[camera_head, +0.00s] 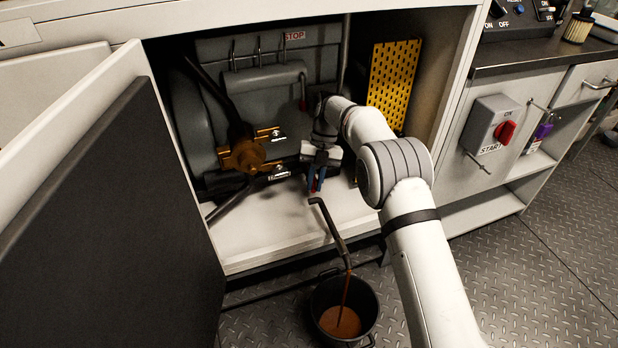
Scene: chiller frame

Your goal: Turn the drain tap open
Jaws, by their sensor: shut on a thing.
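My gripper (316,183) is inside the open cabinet, shut at the drain tap. The tap itself is mostly hidden behind the gripper, so its exact angle cannot be told. Small blue and red parts show at the fingertips. Just below, a dark bent drain pipe (330,225) slopes down over the cabinet's front edge. A thin brown stream (345,292) runs from the pipe's lower end into a black bucket (371,305) on the floor. Brown liquid (340,322) lies in the bucket.
A brass fitting (243,155) on dark pipes sits left of my gripper. A yellow perforated panel (393,82) is at the cabinet's right. An open dark door (115,220) stands at left. A red switch (505,132) is on the right-hand unit.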

